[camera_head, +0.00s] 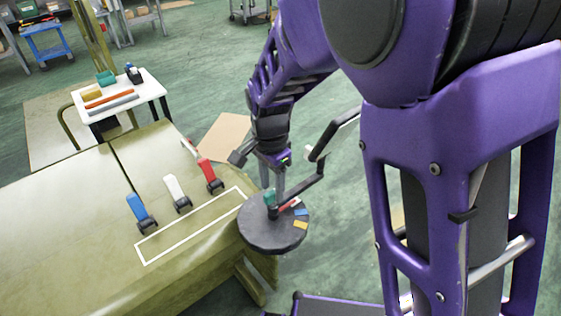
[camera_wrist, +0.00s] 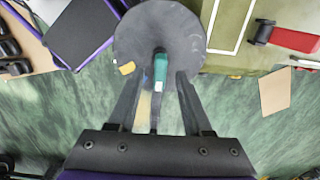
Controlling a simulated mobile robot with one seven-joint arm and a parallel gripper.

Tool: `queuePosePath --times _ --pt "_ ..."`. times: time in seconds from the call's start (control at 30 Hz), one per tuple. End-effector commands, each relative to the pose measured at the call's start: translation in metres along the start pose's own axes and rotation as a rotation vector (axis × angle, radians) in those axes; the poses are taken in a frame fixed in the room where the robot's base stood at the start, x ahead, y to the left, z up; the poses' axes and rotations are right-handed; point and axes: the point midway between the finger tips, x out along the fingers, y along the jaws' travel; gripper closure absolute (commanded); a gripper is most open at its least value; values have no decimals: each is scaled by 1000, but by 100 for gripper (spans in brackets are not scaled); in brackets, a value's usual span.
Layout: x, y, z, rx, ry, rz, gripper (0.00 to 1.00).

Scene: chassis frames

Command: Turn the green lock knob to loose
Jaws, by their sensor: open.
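The green lock knob (camera_head: 269,197) stands on a dark grey round disc (camera_head: 268,238) near the table's right corner. In the wrist view, the knob (camera_wrist: 160,67) has a pale mark at its near end and lies over the grey disc (camera_wrist: 193,30). My gripper (camera_wrist: 159,78) is open, one finger on each side of the knob, with a visible gap to both. In the head view my gripper (camera_head: 274,186) comes down from above at the knob, and its fingers are partly hidden. Whether they reach down to the knob's height is hard to tell.
Yellow (camera_head: 300,225) and blue (camera_head: 301,212) patches mark the disc. A dark bent bar (camera_head: 305,192) rises beside it. The olive table (camera_head: 70,235) carries blue (camera_head: 138,207), white (camera_head: 174,187) and red (camera_head: 207,172) levers and a white outlined rectangle. Green floor lies right of the disc.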

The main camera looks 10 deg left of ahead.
Motion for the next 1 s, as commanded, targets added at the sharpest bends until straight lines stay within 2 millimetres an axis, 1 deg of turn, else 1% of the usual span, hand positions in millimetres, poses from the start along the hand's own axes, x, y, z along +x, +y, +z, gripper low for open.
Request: queuePosePath --times 0.03,0.13,0.43,0.57,0.6,0.67,0.7,0.73,1.0 --pt "6 0 0 0 0 1 50" --pt "11 0 0 0 0 1 50" --pt "12 0 0 0 0 0 50" --pt "12 0 0 1 0 0 73" --pt "12 0 0 1 0 0 81" --pt "12 0 0 1 0 0 91" --pt "12 0 0 1 0 0 99" --pt "12 0 0 1 0 0 100" --pt "12 0 0 -1 0 0 100"
